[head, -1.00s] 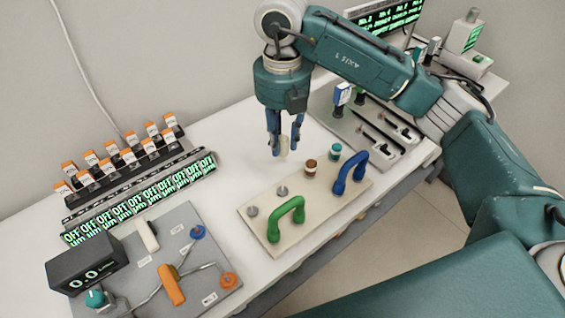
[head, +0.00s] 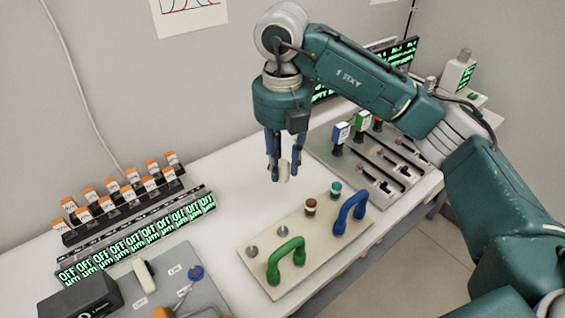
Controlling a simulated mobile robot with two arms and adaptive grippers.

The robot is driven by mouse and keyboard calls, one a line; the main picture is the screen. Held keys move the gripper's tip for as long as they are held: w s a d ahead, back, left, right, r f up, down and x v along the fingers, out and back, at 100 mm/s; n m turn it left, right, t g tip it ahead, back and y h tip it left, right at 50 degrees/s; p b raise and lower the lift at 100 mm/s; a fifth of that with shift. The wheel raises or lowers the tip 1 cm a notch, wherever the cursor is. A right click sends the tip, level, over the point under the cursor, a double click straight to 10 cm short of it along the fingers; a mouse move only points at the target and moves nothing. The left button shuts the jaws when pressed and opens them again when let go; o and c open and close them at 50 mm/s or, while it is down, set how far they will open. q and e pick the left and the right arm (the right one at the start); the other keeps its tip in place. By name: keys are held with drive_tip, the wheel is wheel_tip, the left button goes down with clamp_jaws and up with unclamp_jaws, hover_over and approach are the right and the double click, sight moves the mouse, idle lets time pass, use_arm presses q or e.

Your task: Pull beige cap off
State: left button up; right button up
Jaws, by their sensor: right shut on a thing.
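My right gripper (head: 284,172) points down in the head view and is shut on the beige cap (head: 284,173), a small pale cylinder between its fingertips. It holds the cap above the white bench, behind the beige board (head: 305,238). The board carries a green handle (head: 287,257), a blue handle (head: 349,212), a brown cap (head: 310,206), a teal cap (head: 335,189) and two bare grey metal studs (head: 252,251). The cap looks clear of the board. My left gripper is not in view.
A rack of orange-topped vials (head: 112,197) and a row of OFF displays (head: 140,240) stand at the left. A grey slider panel (head: 372,160) lies at the right behind the board. A grey valve panel (head: 185,285) is at front left. Bare bench (head: 232,190) lies between.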

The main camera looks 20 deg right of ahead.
drive_tip(key=shift+r+p, duration=1.15)
drive_tip(key=shift+r, duration=0.65)
drive_tip(key=shift+r+p, duration=1.1)
drive_tip(key=shift+r, duration=0.45)
drive_tip(key=shift+f, duration=0.1)
